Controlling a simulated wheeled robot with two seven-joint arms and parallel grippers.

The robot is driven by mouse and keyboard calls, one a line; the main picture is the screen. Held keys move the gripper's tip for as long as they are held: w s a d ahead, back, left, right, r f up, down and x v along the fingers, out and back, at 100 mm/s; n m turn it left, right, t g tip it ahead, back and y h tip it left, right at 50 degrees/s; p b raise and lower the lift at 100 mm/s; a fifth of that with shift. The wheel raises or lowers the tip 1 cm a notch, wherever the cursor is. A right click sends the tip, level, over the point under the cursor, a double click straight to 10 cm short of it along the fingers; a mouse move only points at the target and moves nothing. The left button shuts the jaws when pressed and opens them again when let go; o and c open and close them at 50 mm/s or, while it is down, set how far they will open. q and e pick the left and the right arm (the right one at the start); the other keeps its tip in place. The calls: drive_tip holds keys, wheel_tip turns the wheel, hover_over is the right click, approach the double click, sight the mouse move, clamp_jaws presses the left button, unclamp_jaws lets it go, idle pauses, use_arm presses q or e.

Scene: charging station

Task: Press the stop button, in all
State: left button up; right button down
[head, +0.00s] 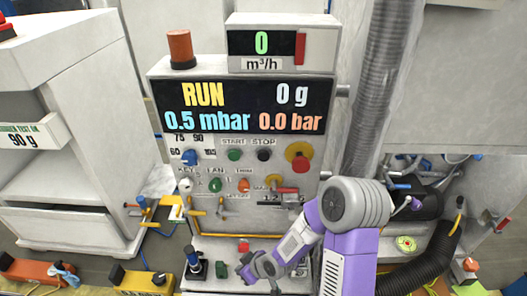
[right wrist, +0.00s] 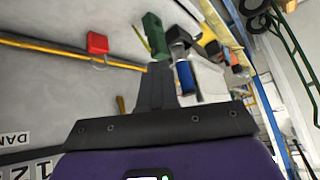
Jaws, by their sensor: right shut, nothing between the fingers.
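The black stop button (head: 264,154) is on the front of the grey control panel (head: 210,235), under the printed word STOP. The green start button (head: 234,154) is just left of it. A larger red mushroom button on a yellow ring (head: 299,153) is to its right. My right gripper (head: 247,272) is low in front of the panel's base, well below the stop button and apart from it. Its fingers (right wrist: 156,85) are shut and empty in the right wrist view, where the stop button does not show. My left gripper is not in view.
The display (head: 240,107) reads RUN, 0.5 mbar, 0.0 bar and 0 g. Knobs and levers sit below the buttons. A red block (right wrist: 97,43) and a blue-and-black part (right wrist: 183,72) are near my right fingers. A ribbed duct (head: 380,75) rises right of the panel.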

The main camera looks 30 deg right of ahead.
sight(264, 155)
drive_tip(key=w+d+r+n+t+p, duration=0.1)
drive_tip(key=d+r+n+t, duration=0.1)
drive_tip(key=r, duration=0.8)
drive_tip(key=w+d+r+n+t+h+p, duration=0.1)
drive_tip(key=d+r+n, duration=0.3)
drive_tip(key=r, duration=0.5)
drive_tip(key=w+d+r+n+t+h+p, duration=0.1)
drive_tip(key=d+r+n+t+p, duration=0.1)
drive_tip(key=r, duration=0.8)
drive_tip(key=d+n+t, duration=0.1)
drive_tip(key=d+n, duration=0.1)
drive_tip(key=n, duration=0.1)
drive_tip(key=shift+w+r+n+t, duration=0.15)
drive_tip(key=shift+r+n+t, duration=0.15)
drive_tip(key=shift+w+d, duration=0.1)
drive_tip(key=shift+d, duration=0.1)
drive_tip(key=w+d+p, duration=0.3)
drive_tip(key=w+d, duration=0.1)
drive_tip(key=w, duration=0.3)
drive_tip(key=shift+w+d, duration=0.15)
drive_tip(key=shift+d, duration=0.05)
drive_tip(key=shift+w, duration=0.1)
drive_tip(key=shift+w+d, duration=0.25)
drive_tip(key=shift+w, duration=0.05)
